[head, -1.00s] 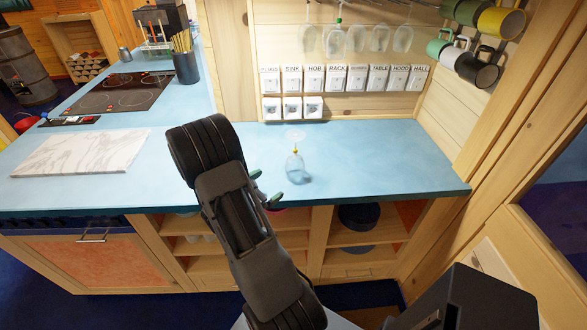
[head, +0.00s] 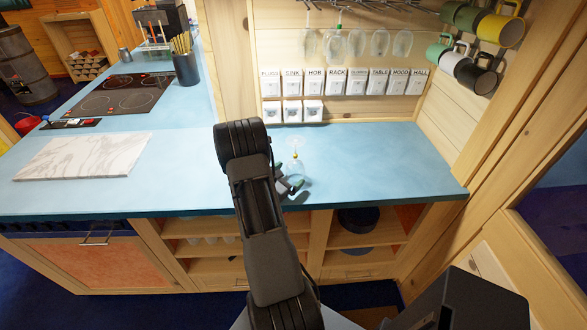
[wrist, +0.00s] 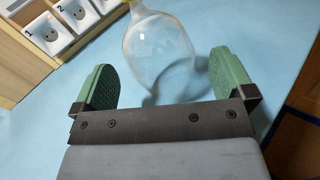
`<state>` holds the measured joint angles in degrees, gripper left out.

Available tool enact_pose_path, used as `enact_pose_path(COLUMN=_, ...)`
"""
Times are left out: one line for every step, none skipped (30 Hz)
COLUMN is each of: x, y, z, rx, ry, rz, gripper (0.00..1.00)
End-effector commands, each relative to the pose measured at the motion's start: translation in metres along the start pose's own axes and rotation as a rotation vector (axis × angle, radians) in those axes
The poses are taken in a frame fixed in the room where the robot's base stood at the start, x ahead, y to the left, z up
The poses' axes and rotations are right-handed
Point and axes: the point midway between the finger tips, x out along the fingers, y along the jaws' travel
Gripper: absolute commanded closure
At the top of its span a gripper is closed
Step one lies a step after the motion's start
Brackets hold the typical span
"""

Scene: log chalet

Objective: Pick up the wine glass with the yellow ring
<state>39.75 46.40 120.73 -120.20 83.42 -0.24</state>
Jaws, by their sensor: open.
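The clear wine glass (head: 297,168) is on the blue counter, with its bowl lower in the picture and its foot above, so it looks upside down. A small yellow ring shows on its stem. In the wrist view its bowl (wrist: 158,45) lies ahead of my gripper (wrist: 164,82), with its near end between the green finger pads. The yellow ring is just at the top edge there, and the foot is out of that view. My gripper, in the head view (head: 291,187), is open and empty, close to the glass. Contact with the glass cannot be told.
Mugs (head: 502,30) hang at upper right. A marble board (head: 82,156) and hob (head: 122,95) are to the left. The blue counter (head: 400,170) right of the glass is clear.

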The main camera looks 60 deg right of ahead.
Motion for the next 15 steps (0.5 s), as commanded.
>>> enact_pose_path(x=0.008, y=0.0, z=0.004, rx=-0.001, ry=0.0, rz=-0.003, gripper=0.0)
enact_pose_path(x=0.012, y=0.0, z=0.004, rx=-0.001, ry=0.0, rz=-0.004, gripper=0.0)
enact_pose_path(x=0.018, y=0.0, z=0.003, rx=-0.001, ry=0.0, rz=-0.003, gripper=0.0)
enact_pose_path(x=0.021, y=0.0, z=0.002, rx=-0.001, ry=0.001, rz=-0.002, gripper=0.0)
enact_pose_path(x=0.024, y=0.0, z=0.002, rx=-0.001, ry=0.001, rz=-0.002, gripper=0.0)
enact_pose_path(x=0.027, y=0.0, z=0.002, rx=0.0, ry=0.001, rz=-0.002, gripper=0.0)
enact_pose_path(x=0.029, y=0.0, z=0.002, rx=0.0, ry=0.001, rz=-0.002, gripper=0.0)
enact_pose_path(x=0.031, y=0.0, z=0.002, rx=-0.001, ry=0.001, rz=-0.001, gripper=0.0)
enact_pose_path(x=0.032, y=0.0, z=0.001, rx=-0.001, ry=0.001, rz=0.0, gripper=0.0)
enact_pose_path(x=0.033, y=0.0, z=0.001, rx=-0.001, ry=0.001, rz=0.0, gripper=0.0)
enact_pose_path(x=0.033, y=0.0, z=0.001, rx=0.0, ry=0.001, rz=0.0, gripper=0.0)
enact_pose_path(x=0.033, y=0.0, z=0.001, rx=0.0, ry=0.001, rz=0.001, gripper=0.0)
enact_pose_path(x=0.033, y=0.0, z=0.001, rx=0.0, ry=0.001, rz=0.001, gripper=0.0)
enact_pose_path(x=0.033, y=0.0, z=0.001, rx=0.0, ry=0.001, rz=0.001, gripper=0.0)
enact_pose_path(x=0.033, y=0.0, z=0.001, rx=0.0, ry=0.001, rz=0.001, gripper=0.0)
